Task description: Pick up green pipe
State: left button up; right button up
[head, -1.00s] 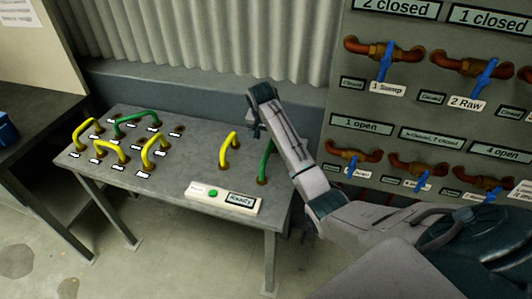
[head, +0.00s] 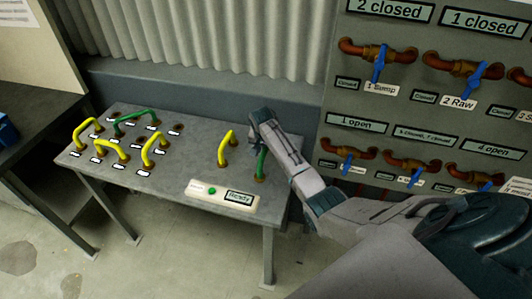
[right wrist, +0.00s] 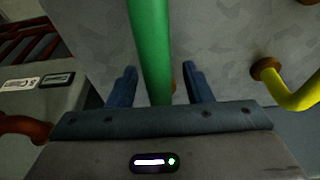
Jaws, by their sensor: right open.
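A green pipe (head: 261,162) stands at the right end of the grey table (head: 190,172), partly hidden behind my right gripper. My right gripper (head: 262,122) is over that end of the table, at the top of this pipe. In the right wrist view the green pipe (right wrist: 150,55) passes between the two blue fingers of the open gripper (right wrist: 160,85). I cannot tell whether the fingers touch it. A second green pipe (head: 134,115) is at the back left of the table among yellow pipes. My left gripper is not in view.
A yellow pipe (head: 226,148) stands just left of the near green pipe, and it also shows in the right wrist view (right wrist: 290,95). Several yellow pipes (head: 110,146) stand at the left. A "Ready" button box (head: 222,196) is at the front edge. A valve panel (head: 420,100) rises at right.

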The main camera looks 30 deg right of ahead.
jog(key=shift+f, duration=0.25)
dwell(0.4)
jog(key=shift+c, duration=0.3)
grip_shut()
